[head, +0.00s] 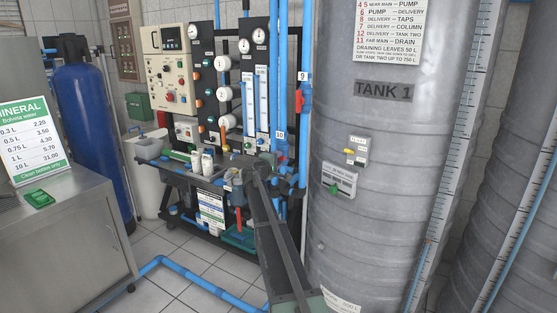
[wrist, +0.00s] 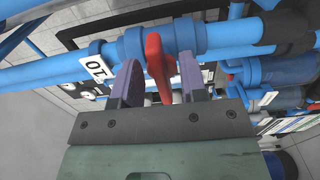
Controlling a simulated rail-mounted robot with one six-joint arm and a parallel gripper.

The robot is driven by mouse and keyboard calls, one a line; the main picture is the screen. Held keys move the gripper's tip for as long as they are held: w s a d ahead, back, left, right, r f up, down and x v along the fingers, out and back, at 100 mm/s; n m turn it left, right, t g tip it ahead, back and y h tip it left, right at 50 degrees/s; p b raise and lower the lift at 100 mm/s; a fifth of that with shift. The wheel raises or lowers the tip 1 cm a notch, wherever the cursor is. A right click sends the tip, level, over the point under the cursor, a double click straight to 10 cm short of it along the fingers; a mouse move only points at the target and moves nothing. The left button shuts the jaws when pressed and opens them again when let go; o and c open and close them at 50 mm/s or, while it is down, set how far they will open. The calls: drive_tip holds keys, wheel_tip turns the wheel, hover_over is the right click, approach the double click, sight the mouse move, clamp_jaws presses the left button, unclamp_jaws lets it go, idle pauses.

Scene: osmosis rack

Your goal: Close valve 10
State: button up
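Valve 10 is a blue valve body (wrist: 186,36) on a blue pipe, with a red lever handle (wrist: 155,62), in the wrist view. A white "10" tag (wrist: 95,68) hangs on the pipe just left of it. The handle lies across the pipe's line in the picture. My gripper (wrist: 159,72) has its two purple fingers apart, one on each side of the handle, with a visible gap on both sides. In the head view the "10" tag (head: 280,135) shows on the rack, and my arm reaches there; the handle cannot be made out.
The osmosis rack (head: 215,110) carries gauges and several blue pipes. Tag 9 (head: 303,76) and a red handle (head: 299,102) are close by, above right. Tank 1 (head: 385,130) stands right of my arm. A blue floor pipe (head: 200,283) runs in front.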

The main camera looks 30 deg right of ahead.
drive_tip(key=v, duration=0.9)
drive_tip(key=shift+s+a, duration=0.15)
drive_tip(key=s+a+f+m+g+y+p, duration=0.1)
drive_tip(key=s+a+f+m+g+y, duration=0.25)
drive_tip(key=s, duration=0.45)
drive_tip(key=s+a+f+m+g+y, duration=0.25)
drive_tip(key=s+a+f, duration=0.2)
drive_tip(key=s, duration=0.35)
drive_tip(key=s+a+f+y+p, duration=0.1)
drive_tip(key=s+a+y, duration=0.2)
drive_tip(key=s+a, duration=0.4)
drive_tip(key=s+a+f+g+y+p, duration=0.1)
drive_tip(key=s+a+y+p, duration=0.1)
drive_tip(key=s+a, duration=0.5)
drive_tip(key=s+a+f+n+y+p, duration=0.1)
drive_tip(key=s+a+y, duration=0.4)
drive_tip(key=a, duration=0.9)
drive_tip(key=s+p, duration=0.1)
drive_tip(key=s, duration=0.2)
drive_tip(key=shift+g, duration=0.4)
